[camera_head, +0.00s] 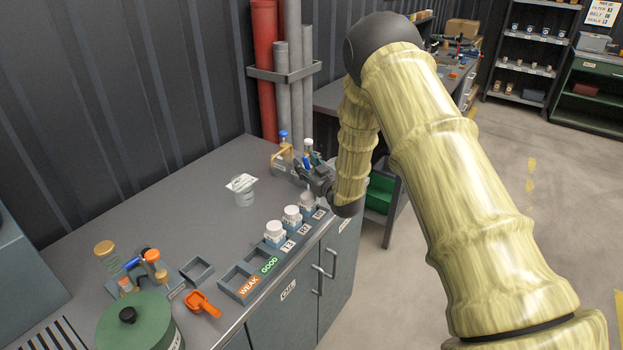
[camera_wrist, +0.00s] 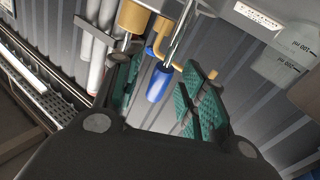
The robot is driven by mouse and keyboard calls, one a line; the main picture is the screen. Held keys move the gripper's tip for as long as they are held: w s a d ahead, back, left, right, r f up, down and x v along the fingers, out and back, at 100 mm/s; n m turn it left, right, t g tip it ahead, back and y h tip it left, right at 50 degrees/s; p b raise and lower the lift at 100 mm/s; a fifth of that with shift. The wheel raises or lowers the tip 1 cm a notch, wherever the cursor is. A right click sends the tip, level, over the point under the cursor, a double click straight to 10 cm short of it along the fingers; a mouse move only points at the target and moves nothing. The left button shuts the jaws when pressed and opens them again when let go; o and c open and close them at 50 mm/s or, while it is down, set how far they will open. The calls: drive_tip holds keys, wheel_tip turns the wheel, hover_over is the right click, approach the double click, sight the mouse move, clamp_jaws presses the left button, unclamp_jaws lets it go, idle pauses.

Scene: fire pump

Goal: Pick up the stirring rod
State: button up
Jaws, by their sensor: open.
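The stirring rod (camera_wrist: 160,83) appears to be the blue-handled piece with a thin clear shaft in the wrist view. Its handle lies between the two green-padded fingers of my open gripper (camera_wrist: 163,88), with a gap to each side; I see no contact. In the head view my gripper (camera_head: 308,170) is at the far right end of the grey bench, beside a small tan holder (camera_head: 278,154). A blue top (camera_head: 283,134) stands above that holder; I cannot tell if it is the same rod.
Several white-capped jars (camera_head: 292,214) line the front edge. A green pot (camera_head: 140,325) and orange scoop (camera_head: 203,305) are nearer. Grey and red pipes (camera_head: 265,70) stand behind.

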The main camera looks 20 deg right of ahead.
drive_tip(key=shift+w+f, duration=0.1)
drive_tip(key=shift+w, duration=0.25)
drive_tip(key=shift+s, duration=0.15)
drive_tip(key=shift+c, duration=0.7)
clamp_jaws()
